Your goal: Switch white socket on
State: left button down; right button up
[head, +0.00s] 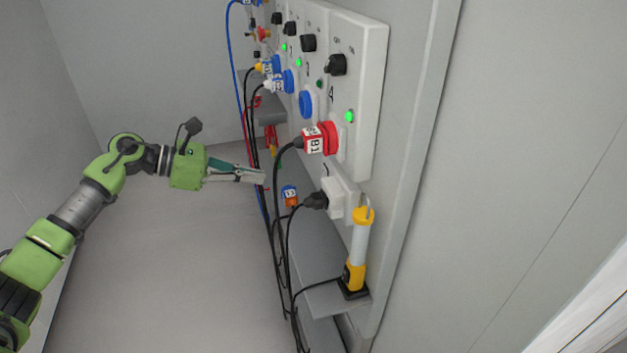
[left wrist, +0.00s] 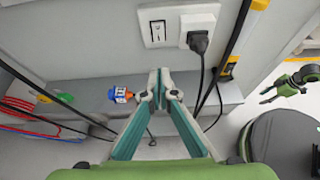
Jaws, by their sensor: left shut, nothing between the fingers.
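The white socket (head: 337,197) is on the wall below the large panel, with a black plug (head: 316,200) in it. In the left wrist view its plate (left wrist: 154,41) shows a rocker switch (left wrist: 157,28) on the left and the plug (left wrist: 198,40) on the right. I cannot tell the rocker's position. My left gripper (head: 262,178) is shut and empty, left of the socket and apart from it. In the left wrist view its fingertips (left wrist: 159,78) are below the switch in the picture. My right gripper (left wrist: 267,96) shows small at the right; its fingers are unclear.
Black cables hang between my left gripper and the panel (head: 372,100). A red plug (head: 318,140) sits in the panel above the socket. A yellow and white lamp (head: 358,250) stands to the right on a grey shelf (head: 325,300). A blue and orange connector (left wrist: 119,94) lies on the shelf.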

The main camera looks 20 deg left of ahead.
pick_arm(q)
jog(key=shift+w+d, duration=0.1)
jog(key=r+x, duration=0.1)
jog(key=x, duration=1.2)
jog(key=shift+w+d+p, duration=0.35)
jog(key=shift+d+p, duration=0.05)
pick_arm(e)
jog(key=s+f, duration=0.2)
jog(key=shift+d+f, duration=0.15)
jog(key=shift+f, duration=0.2)
pick_arm(q)
jog(key=shift+f, duration=0.2)
pick_arm(e)
jog(key=shift+w, duration=0.15)
pick_arm(q)
jog(key=shift+w+d+b, duration=0.15)
jog(key=shift+d+b, duration=0.05)
jog(key=shift+b, duration=0.75)
pick_arm(e)
jog(key=w+r, duration=0.3)
jog(key=r, duration=0.3)
jog(key=shift+w+a, duration=0.25)
jog(key=shift+a, duration=0.05)
